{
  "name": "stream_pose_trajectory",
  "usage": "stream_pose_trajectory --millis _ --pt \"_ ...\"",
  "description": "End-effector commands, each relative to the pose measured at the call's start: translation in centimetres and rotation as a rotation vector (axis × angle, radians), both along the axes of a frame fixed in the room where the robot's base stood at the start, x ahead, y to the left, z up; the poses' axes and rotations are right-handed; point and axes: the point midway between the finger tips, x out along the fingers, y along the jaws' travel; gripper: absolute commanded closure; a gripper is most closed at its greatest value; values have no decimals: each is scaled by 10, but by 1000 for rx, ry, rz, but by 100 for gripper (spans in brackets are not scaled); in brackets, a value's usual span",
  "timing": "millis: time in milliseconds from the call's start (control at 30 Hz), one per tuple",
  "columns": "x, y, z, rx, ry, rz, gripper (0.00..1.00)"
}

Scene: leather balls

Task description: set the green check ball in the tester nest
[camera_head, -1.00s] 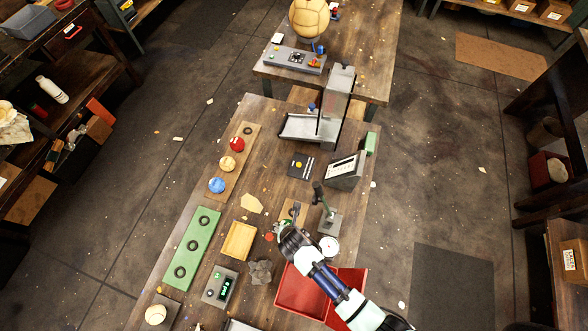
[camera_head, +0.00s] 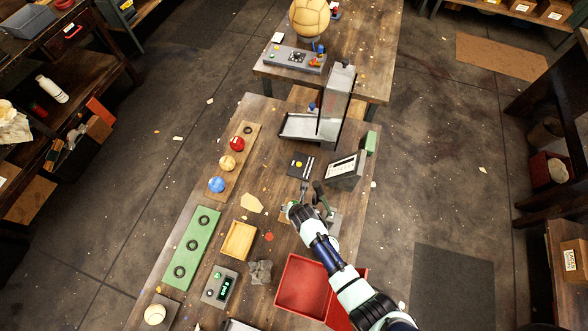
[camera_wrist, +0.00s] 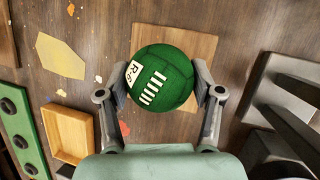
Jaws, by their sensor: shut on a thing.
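The green ball (camera_wrist: 160,85), with a white label patch and white stripes, sits between the two fingers of my gripper (camera_wrist: 160,92) in the wrist view. Both fingers press on its sides. Behind the ball lies a square light wooden plate (camera_wrist: 198,45); I cannot tell how far the ball is above it. In the head view my gripper (camera_head: 295,210) is beside a grey lever tester (camera_head: 322,193), to its left. Its grey metal parts (camera_wrist: 278,88) show at the right of the wrist view. My arm hides part of the tester, and no nest is clearly visible.
A wooden tray (camera_head: 238,240), a yellow leather piece (camera_head: 251,203) and a green holder (camera_head: 190,248) lie left.

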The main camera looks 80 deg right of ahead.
Motion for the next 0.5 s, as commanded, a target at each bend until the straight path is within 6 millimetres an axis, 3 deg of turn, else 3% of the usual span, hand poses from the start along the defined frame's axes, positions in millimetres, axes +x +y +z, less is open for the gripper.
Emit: stream_pose_trajectory --millis 67,100,233,500 --pt "0 0 -1 -1 0 0 73" --pt "0 0 -2 0 0 0 33" --pt "0 0 -1 0 0 0 11" --pt "0 0 -1 0 0 0 9"
